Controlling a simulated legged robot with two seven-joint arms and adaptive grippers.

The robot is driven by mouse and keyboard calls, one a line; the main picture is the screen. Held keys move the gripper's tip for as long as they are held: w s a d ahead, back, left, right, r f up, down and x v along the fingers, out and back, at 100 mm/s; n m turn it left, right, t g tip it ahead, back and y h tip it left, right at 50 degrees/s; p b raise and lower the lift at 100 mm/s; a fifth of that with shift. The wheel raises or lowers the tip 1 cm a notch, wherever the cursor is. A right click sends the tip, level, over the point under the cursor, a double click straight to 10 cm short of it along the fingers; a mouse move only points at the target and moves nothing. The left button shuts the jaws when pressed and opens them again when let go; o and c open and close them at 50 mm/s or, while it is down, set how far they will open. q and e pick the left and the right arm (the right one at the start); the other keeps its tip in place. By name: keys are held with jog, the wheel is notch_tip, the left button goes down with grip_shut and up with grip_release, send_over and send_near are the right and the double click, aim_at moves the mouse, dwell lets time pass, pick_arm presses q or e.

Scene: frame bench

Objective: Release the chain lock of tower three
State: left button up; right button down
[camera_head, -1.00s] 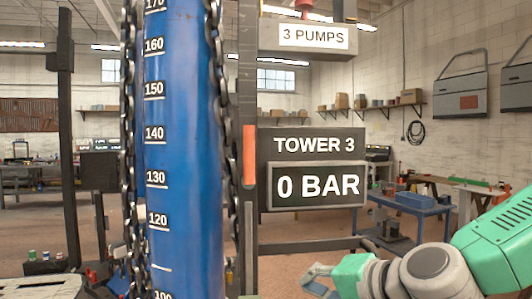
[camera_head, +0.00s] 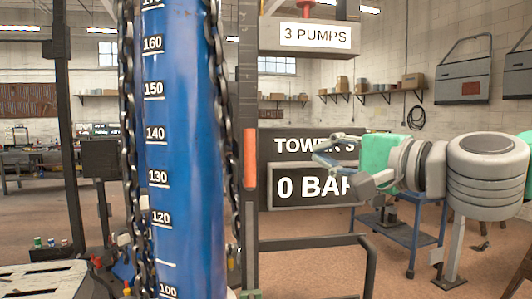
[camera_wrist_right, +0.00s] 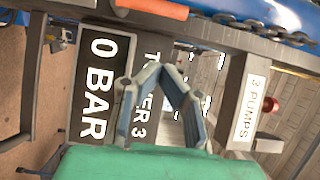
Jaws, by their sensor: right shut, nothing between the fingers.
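Tower three is a blue cylinder (camera_head: 190,150) with a white number scale and dark chains (camera_head: 128,130) down both sides. A black post (camera_head: 249,80) stands to its right and carries an upright orange bar (camera_head: 250,158); I cannot tell for certain whether this is the chain lock. The orange bar also shows in the right wrist view (camera_wrist_right: 152,8). The TOWER 3 sign (camera_head: 290,145) has a display (camera_head: 285,187) reading 0 BAR. My right gripper (camera_head: 318,150) is shut and empty in front of the sign, right of and apart from the orange bar. My left gripper is out of view.
A grey box (camera_head: 305,38) labelled 3 PUMPS, with a red part on top, sticks out above the sign. A dark rail (camera_head: 310,242) runs below it. A blue table (camera_head: 400,230) stands behind on the right. Between the box and the sign is open space.

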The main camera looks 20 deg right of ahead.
aim_at(250, 157)
jog(key=shift+s+a+p+x, duration=0.2)
jog(key=shift+a+p+x, duration=0.15)
jog(key=shift+x, duration=1.55)
jog(key=shift+s+a+p+x, duration=0.2)
jog(key=shift+a+x, duration=0.25)
jog(key=shift+x, duration=1.45)
jog(key=shift+s+a+p+x, duration=0.15)
jog(key=shift+a+p+x, duration=0.2)
jog(key=shift+x, duration=1.55)
jog(key=shift+w+d, duration=0.1)
jog(key=shift+d, duration=0.05)
